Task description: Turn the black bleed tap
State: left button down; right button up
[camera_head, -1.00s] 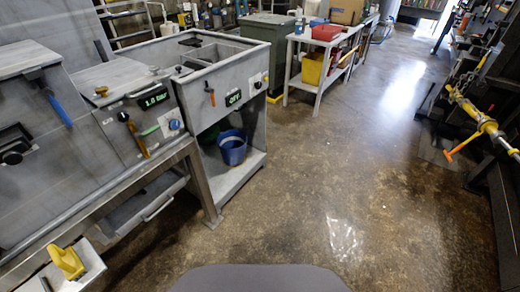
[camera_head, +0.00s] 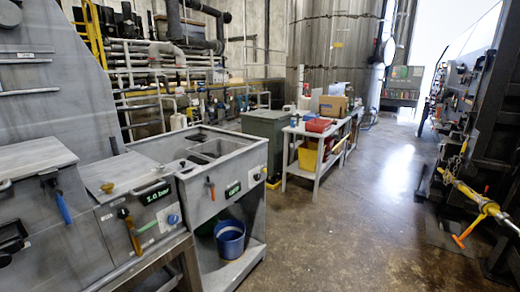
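I cannot tell for certain which part is the black bleed tap. A black fitting with a knob (camera_head: 12,240) sits on the grey front at the far left edge, partly cut off. Right of it, a blue lever (camera_head: 63,207) hangs from a black mount, pointing down. Further right, a panel has a green "1.0 bar" display (camera_head: 157,195), a brass-coloured lever (camera_head: 132,235) hanging down and a blue knob (camera_head: 173,219). Neither of my grippers is in view.
A grey sink unit (camera_head: 240,168) with an orange lever (camera_head: 210,188) and a blue bucket (camera_head: 230,238) below stands right of the panel. A white table (camera_head: 315,170) with bins is behind. Machinery with a yellow pipe (camera_head: 470,192) lines the right. The floor between is clear.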

aim_at(122, 213)
jog(key=u, duration=1.7)
